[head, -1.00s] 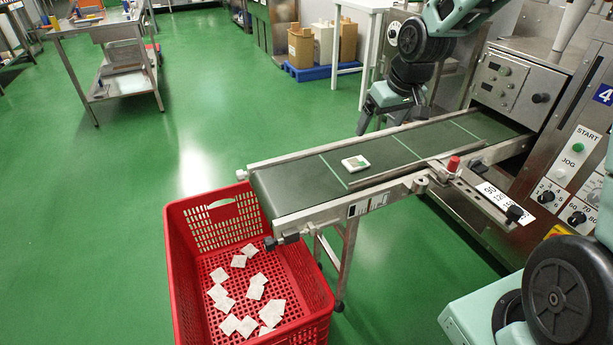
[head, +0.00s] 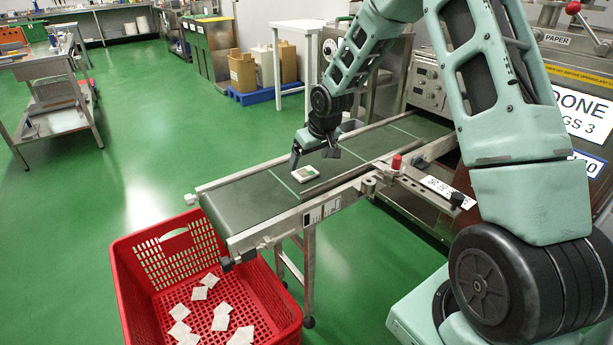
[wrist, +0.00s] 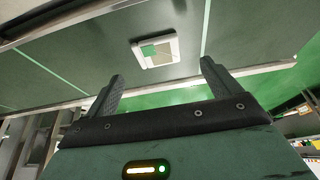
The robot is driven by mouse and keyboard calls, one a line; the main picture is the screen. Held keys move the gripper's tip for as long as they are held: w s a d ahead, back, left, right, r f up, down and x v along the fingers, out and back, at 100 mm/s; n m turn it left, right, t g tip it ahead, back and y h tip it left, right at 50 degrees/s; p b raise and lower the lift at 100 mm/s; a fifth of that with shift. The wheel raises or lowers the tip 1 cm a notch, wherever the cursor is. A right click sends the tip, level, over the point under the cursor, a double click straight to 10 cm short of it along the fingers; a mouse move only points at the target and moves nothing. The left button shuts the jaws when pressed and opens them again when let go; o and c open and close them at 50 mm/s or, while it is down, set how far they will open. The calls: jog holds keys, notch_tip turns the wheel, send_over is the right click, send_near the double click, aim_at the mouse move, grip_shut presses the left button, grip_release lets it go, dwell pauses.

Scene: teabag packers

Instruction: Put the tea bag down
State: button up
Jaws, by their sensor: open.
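A square white tea bag with a green patch (head: 306,174) lies flat on the dark green conveyor belt (head: 245,203), just right of a pale cross line. It also shows in the wrist view (wrist: 160,57), ahead of and between my two fingertips. My gripper (head: 315,158) is open and empty, low over the belt at the tea bag's far side. In the wrist view the fingers of my gripper (wrist: 161,78) are spread wide, with the bag apart from both.
A red crate (head: 125,285) with several white tea bags stands below the belt's near left end. A metal side rail with a red knob (head: 397,162) runs along the belt's near side. The belt left of the bag is clear.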

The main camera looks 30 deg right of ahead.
aim_at(306, 172)
jog(key=b+x, duration=0.1)
jog(key=x, duration=0.4)
jog(key=shift+d+f, duration=0.15)
jog(key=shift+f, duration=0.05)
jog(key=c, duration=1.1)
jog(key=shift+c, duration=0.6)
